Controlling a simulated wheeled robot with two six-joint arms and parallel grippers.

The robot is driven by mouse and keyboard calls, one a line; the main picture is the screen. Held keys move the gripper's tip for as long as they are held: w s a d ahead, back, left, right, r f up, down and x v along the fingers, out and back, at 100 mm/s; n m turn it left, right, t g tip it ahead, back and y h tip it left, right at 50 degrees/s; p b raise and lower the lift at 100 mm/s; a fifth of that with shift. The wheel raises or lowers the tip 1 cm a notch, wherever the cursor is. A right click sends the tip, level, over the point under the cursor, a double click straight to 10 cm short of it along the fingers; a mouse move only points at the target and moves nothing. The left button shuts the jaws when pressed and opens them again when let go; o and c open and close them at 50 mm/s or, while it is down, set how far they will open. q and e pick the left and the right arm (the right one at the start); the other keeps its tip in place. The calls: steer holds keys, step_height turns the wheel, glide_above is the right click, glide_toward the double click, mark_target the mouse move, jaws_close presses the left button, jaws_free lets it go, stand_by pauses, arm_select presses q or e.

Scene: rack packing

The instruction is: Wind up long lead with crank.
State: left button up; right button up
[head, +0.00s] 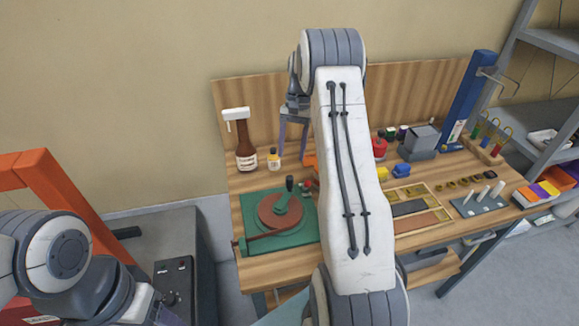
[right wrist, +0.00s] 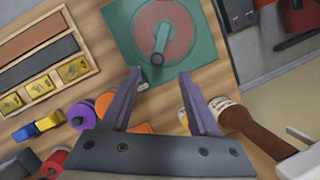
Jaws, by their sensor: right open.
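The crank winder is a green base (head: 250,206) with a reddish-brown disc (head: 268,213) and a dark green crank arm with an upright knob (head: 289,184). A dark brown strip (head: 285,239), perhaps the lead, runs along the base's front edge. In the right wrist view the crank arm (right wrist: 161,42) shows over the disc, beyond the fingertips. My right gripper (right wrist: 158,75) is open and empty, with the knob in line with its gap. In the head view it hangs above the bench's back. My left arm is at lower left; its fingers are mostly cut off by the frame.
A backboard (head: 420,95) closes the bench's rear.

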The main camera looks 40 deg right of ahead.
mark_target(292, 176)
steer(key=f+m+t+p, duration=0.1)
steer(key=f+m, duration=0.1)
steer(key=m, duration=0.1)
steer(key=s+a+f+m+t+p, duration=0.1)
steer(key=f+m+p, duration=0.1)
steer(key=f+m, duration=0.1)
steer(key=s+f+m+t+y+p, duration=0.1)
steer(key=f+m, duration=0.2)
steer(key=m, duration=0.2)
steer(key=shift+s+a+f+t, duration=0.1)
steer(key=shift+a+f+t, duration=0.2)
steer(key=shift+t, duration=0.1)
steer(key=shift+a+f+p, duration=0.2)
steer(key=shift+f+p, duration=0.15)
steer(key=shift+f, duration=0.2)
jaws_close()
stand_by(0.6)
